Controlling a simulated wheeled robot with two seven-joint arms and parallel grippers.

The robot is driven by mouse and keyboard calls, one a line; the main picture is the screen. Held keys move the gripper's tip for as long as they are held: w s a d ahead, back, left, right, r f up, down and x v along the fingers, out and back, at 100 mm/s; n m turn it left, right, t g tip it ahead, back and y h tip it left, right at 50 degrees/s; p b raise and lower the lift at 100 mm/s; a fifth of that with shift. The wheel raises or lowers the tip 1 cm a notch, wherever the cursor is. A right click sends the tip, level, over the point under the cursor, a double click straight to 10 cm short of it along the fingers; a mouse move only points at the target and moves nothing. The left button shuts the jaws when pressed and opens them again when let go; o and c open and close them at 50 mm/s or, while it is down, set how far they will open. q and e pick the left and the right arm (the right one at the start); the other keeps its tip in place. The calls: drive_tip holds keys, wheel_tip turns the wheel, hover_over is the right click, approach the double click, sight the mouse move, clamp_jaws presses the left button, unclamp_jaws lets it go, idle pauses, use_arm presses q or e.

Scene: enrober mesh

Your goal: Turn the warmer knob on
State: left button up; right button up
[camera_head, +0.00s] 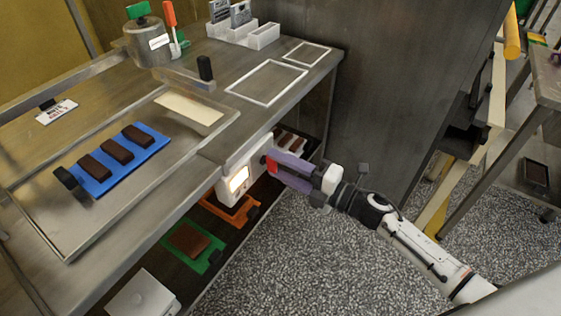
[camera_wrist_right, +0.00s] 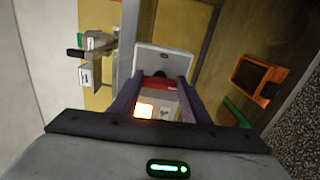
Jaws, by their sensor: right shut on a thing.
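The warmer's white control box (camera_head: 232,186) is fixed to the front edge of the steel table, with a lit, glowing panel (camera_head: 239,179). The knob (camera_head: 270,163), with a red part and a dark part, sits on this box. My right gripper (camera_head: 277,165) reaches it from the right, its purple fingers shut on the knob. In the right wrist view, the fingers (camera_wrist_right: 158,95) lie on both sides of the red part of the knob (camera_wrist_right: 158,87), and the lit panel (camera_wrist_right: 144,111) glows between them. The fingers hide part of the knob. My left gripper is not in view.
A blue mat (camera_head: 133,165) with several chocolate bars lies on the steel table (camera_head: 45,170). A pot (camera_head: 150,45) and white frames (camera_head: 268,83) stand or lie farther back. Below are a green tray (camera_head: 196,262) and an orange tray (camera_head: 245,215).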

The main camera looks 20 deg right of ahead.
drive_tip(key=shift+m, duration=0.4)
drive_tip(key=o, duration=1)
drive_tip(key=shift+o, duration=0.2)
drive_tip(key=v, duration=1)
drive_tip(key=shift+s+d, duration=0.15)
